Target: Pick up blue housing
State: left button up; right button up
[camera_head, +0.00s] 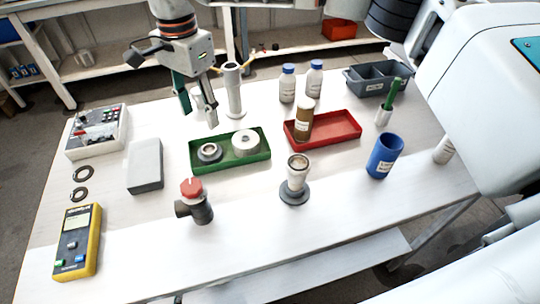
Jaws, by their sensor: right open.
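The blue housing (383,157) is an open-topped blue cylinder with a white label. It stands, looking slightly tilted in the picture, on the right part of the white table (330,235). My right gripper (199,114) points down over the back left of the table, behind the green tray. It is open, with nothing visible between its fingers, and is well to the left of and apart from the housing. My left gripper is not in view.
Near the housing are a red tray (345,125) with a brown bottle (304,122), a white cup holding a green item (384,115), and a small white bottle (444,150). A green tray (262,165) and a red-capped fitting (196,203) lie left. The front middle is clear.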

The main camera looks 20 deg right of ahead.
aim_at(387, 150)
jog(key=k, duration=1)
